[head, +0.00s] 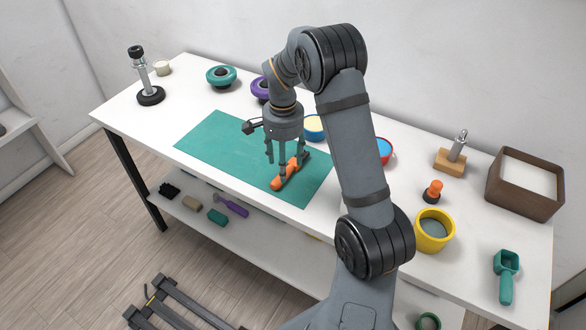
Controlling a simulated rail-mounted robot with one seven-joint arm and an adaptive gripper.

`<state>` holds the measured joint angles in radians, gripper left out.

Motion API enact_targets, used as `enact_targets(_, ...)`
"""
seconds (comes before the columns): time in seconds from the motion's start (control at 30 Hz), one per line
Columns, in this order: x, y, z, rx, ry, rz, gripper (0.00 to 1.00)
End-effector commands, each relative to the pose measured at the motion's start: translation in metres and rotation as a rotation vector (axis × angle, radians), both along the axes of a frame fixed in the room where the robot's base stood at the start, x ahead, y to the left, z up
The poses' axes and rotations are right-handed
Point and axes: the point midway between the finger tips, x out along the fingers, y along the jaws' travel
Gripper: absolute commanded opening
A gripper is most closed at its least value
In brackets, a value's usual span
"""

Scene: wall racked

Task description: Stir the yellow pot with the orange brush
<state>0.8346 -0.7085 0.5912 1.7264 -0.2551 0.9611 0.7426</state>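An orange brush-like tool (278,184) lies on the green mat near its front right part, and its far end is partly hidden by my fingers. My gripper (286,164) points down at it from above. Its fingers look spread apart around the tool, and I cannot tell whether they touch it. The yellow pot (435,244) stands upright on the table to the right, beyond my arm, with a grey-green inside showing.
The green mat (215,143) is mostly bare. Near the pot are a small orange-and-black item (433,191), a green scoop (506,275) and a brown box (493,187). A red-rimmed bowl (385,151) and a blue bowl (313,134) stand close to my arm.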

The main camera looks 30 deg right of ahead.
Motion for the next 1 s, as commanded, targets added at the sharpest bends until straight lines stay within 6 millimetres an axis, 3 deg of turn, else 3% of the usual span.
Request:
enact_targets(0.4,0.002,-0.002,-0.049,0.000,0.001,-0.003,0.58)
enact_targets(0.67,0.002,-0.003,-0.052,0.000,0.000,-0.004,0.58)
enact_targets(1.0,0.002,-0.003,-0.052,0.000,0.000,-0.003,0.38)
